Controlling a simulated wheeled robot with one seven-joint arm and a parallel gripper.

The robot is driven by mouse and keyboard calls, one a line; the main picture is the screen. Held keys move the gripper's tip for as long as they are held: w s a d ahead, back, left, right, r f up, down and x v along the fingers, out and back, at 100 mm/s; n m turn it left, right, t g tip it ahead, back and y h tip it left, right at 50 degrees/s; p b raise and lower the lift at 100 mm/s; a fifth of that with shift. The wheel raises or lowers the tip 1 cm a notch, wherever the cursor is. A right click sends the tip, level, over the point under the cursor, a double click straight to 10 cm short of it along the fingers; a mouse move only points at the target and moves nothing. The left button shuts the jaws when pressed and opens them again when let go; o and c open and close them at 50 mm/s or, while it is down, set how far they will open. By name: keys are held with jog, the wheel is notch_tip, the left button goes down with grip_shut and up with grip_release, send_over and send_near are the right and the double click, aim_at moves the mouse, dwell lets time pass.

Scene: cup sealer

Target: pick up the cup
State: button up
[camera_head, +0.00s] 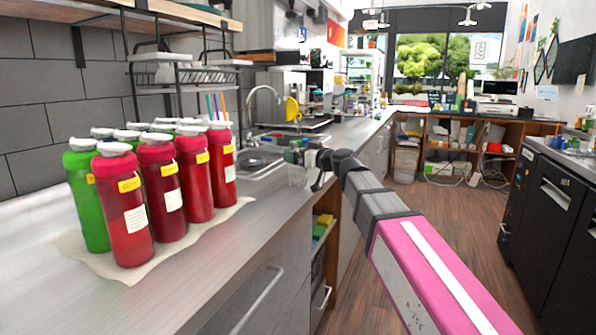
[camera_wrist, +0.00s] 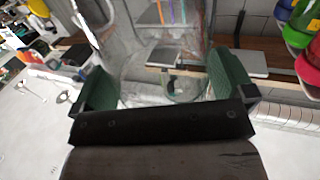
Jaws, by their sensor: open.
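A clear, see-through cup (camera_head: 298,177) shows at the counter edge beside the sink, just at my gripper (camera_head: 304,158). In the wrist view the clear cup (camera_wrist: 140,62) lies between and beyond the two green-padded fingers of my gripper (camera_wrist: 162,88). The fingers are spread apart, with the cup's faint outline in the gap. The cup's clear walls make its exact edges hard to see, and I cannot tell whether either finger touches it.
Several red and green bottles (camera_head: 160,185) stand on a paper sheet on the counter at left. A sink (camera_head: 258,160) with a faucet (camera_head: 264,95) is behind my gripper. Colored straws (camera_head: 216,106) stand behind the bottles. The wooden floor (camera_head: 440,210) at right is clear.

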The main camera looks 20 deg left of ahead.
jog(key=c, duration=0.9)
